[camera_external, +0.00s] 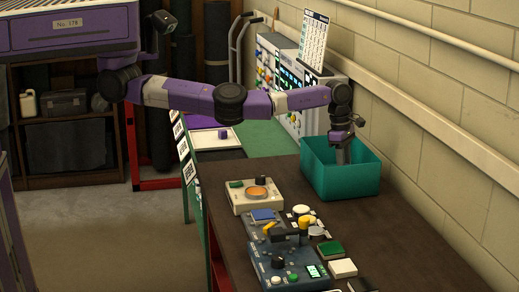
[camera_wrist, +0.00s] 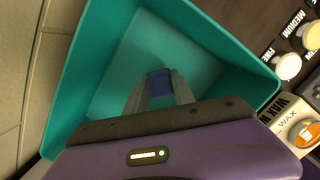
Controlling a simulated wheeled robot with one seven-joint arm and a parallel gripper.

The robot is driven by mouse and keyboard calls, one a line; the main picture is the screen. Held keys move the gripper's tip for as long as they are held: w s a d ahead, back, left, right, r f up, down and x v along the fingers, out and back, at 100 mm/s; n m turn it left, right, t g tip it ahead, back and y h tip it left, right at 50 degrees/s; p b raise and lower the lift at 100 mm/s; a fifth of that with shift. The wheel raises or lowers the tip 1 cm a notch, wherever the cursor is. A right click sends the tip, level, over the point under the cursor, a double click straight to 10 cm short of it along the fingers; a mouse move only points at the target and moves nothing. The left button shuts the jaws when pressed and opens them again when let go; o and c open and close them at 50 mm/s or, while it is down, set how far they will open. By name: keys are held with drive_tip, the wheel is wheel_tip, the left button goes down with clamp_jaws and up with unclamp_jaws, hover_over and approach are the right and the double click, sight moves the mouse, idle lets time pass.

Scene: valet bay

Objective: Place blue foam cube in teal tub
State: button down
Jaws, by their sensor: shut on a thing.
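The teal tub (camera_external: 341,185) stands on the dark table near the wall. My gripper (camera_external: 343,155) reaches down into the tub's opening in the external view. In the wrist view my gripper (camera_wrist: 160,88) is shut on the blue foam cube (camera_wrist: 160,83), which sits between the fingertips. The cube is inside the outline of the teal tub (camera_wrist: 95,60), over its floor. I cannot tell whether the cube touches the floor. The tub's near wall hides the cube in the external view.
A cream device with an orange dial (camera_external: 257,194) stands left of the tub. A dark blue control box (camera_external: 289,263) and several small blocks lie nearer the camera. The block wall (camera_external: 440,110) runs close along the right. Open tabletop (camera_external: 400,225) lies in front of the tub.

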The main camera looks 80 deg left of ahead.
drive_tip(key=shift+f, duration=1.8)
drive_tip(key=shift+f, duration=0.15)
drive_tip(key=c, duration=1.1)
unclamp_jaws()
drive_tip(key=shift+o, duration=0.2)
wheel_tip(320, 180, up, 12)
drive_tip(key=s+a, duration=0.1)
drive_tip(key=shift+s+a, duration=0.1)
